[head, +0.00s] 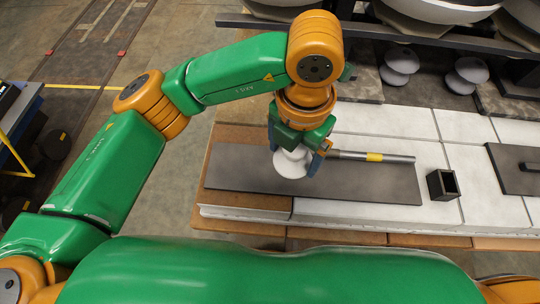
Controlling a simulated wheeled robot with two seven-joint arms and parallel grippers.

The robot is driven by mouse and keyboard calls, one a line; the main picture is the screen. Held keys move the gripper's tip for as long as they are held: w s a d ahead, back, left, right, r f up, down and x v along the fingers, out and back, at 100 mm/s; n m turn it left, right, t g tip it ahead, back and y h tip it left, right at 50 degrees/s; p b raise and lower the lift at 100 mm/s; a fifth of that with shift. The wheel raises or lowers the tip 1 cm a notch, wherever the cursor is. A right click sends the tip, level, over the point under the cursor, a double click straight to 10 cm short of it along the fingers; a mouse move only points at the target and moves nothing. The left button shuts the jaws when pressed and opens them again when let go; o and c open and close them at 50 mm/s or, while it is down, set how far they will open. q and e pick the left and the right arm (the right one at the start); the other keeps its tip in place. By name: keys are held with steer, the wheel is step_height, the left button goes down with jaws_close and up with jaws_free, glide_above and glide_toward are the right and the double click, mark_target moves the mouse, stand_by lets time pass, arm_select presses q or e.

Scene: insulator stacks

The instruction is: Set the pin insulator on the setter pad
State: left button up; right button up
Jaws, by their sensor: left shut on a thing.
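My left gripper (298,156) points down over the near left part of the bench, its fingers shut on the white, ribbed pin insulator (291,165). The upper part of the insulator is hidden by the gripper. The insulator's lower edge shows against a long dark grey flat slab (380,187); I cannot tell whether it touches the slab or hangs just above it. Which surface is the setter pad is not clear; a second dark flat plate (512,158) lies at the right edge. My right gripper is not in view.
A metal rod with a yellow band (375,157) lies just right of the gripper. A small dark open box (442,185) stands right of the slab.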

arm_select(q)
steer(key=shift+d, duration=0.2)
steer(key=w+a+f+p, duration=0.1)
steer(key=a+f, duration=0.2)
steer(key=a, duration=0.1)
steer(key=w+a+f+p, duration=0.1)
steer(key=w+a+f, duration=0.1)
steer(key=a+f, duration=0.1)
steer(key=w+a+f+p, duration=0.1)
steer(key=w+a+f, duration=0.1)
steer(key=a, duration=0.3)
steer(key=shift+f, duration=0.55)
steer(key=f, duration=0.4)
steer(key=shift+w+a, duration=0.15)
steer(key=shift+a, duration=0.1)
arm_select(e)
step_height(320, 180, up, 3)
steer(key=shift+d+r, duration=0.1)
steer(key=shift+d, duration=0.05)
arm_select(q)
steer(key=shift+f, duration=0.2)
steer(key=o, duration=1.5)
steer(key=shift+r, duration=0.1)
steer(key=shift+r+p, duration=0.25)
steer(key=shift+p, duration=0.05)
step_height(320, 180, up, 12)
steer(key=b, duration=0.1)
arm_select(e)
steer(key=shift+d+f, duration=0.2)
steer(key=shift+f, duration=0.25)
